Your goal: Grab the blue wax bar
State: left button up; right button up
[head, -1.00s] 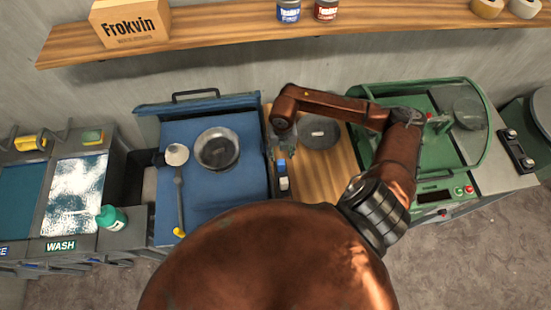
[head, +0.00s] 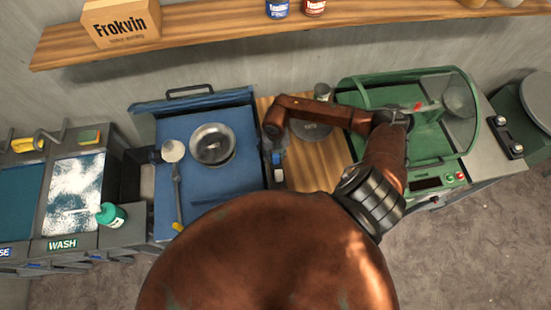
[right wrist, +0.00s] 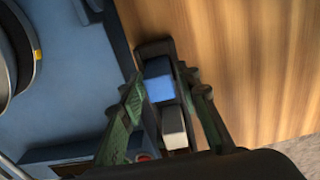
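The blue wax bar (head: 277,158) sits in a narrow dark holder between the blue station and the wooden board. It also shows in the right wrist view (right wrist: 158,82), with a pale grey-white bar (right wrist: 174,127) just beside it in line. My right gripper (head: 272,143) is above the holder, its fingers partly hidden by my own wrist in the head view. In the right wrist view its two green fingers (right wrist: 162,88) are spread, one on each side of the bars. Whether they touch the blue bar is unclear. My left gripper is not in view.
A metal bowl (head: 212,145) and a long-handled ladle (head: 175,180) lie on the blue station (head: 225,185) to the left. A green machine (head: 430,130) stands right of the wooden board (head: 308,175).

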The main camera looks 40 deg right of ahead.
grip_shut()
jog(key=shift+r, duration=0.1)
